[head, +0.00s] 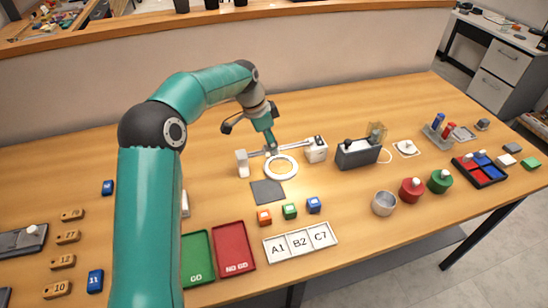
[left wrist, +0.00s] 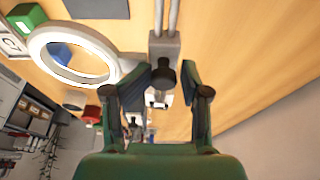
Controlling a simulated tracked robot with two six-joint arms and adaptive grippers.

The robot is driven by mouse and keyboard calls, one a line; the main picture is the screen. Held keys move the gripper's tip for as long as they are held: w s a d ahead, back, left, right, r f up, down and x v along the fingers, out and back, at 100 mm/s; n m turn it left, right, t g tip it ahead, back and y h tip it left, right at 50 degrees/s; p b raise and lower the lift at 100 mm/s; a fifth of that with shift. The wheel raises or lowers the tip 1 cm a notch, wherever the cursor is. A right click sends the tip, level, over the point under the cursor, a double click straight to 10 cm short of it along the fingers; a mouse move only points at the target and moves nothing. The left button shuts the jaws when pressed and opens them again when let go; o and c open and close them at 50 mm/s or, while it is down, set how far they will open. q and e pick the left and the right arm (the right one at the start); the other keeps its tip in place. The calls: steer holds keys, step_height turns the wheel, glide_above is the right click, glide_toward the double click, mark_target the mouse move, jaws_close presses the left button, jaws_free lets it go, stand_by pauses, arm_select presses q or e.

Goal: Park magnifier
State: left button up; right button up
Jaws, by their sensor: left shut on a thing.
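The magnifier (head: 281,177) is a white ring on a grey jointed arm in the middle of the table. Its ring also shows at the upper left of the left wrist view (left wrist: 108,58). My left gripper (head: 270,143) reaches down behind the ring at the magnifier's arm. In the left wrist view its fingers (left wrist: 163,84) are shut on a grey piece of the magnifier arm with a dark knob (left wrist: 163,72). The ring hangs beside the fingers. The exact finger contact is partly hidden. My right gripper is not in view.
A dark square pad (head: 267,193) lies in front of the ring. A white block (head: 242,163) and a white box (head: 316,150) flank the ring. A dark machine (head: 357,154) stands right.

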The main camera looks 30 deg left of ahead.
arm_select(q)
steer(key=shift+w+d+f+p, duration=0.1)
steer(key=shift+w+d+p, duration=0.65)
steer(key=shift+w+p, duration=0.2)
steer(key=shift+w+d+f+p, duration=0.1)
steer(key=shift+w+d+p, duration=0.6)
steer(key=shift+w+p, duration=0.25)
steer(key=shift+w+d+p, duration=0.75)
steer(key=shift+w+p, duration=0.05)
steer(key=shift+w, duration=0.2)
steer(key=shift+c, duration=0.2)
steer(key=o, duration=0.6)
steer(key=shift+f, duration=0.1)
steer(key=shift+c, duration=0.2)
step_height(320, 180, up, 7)
steer(key=p, duration=0.4)
glide_above(294, 145)
steer(key=shift+w+d, duration=0.1)
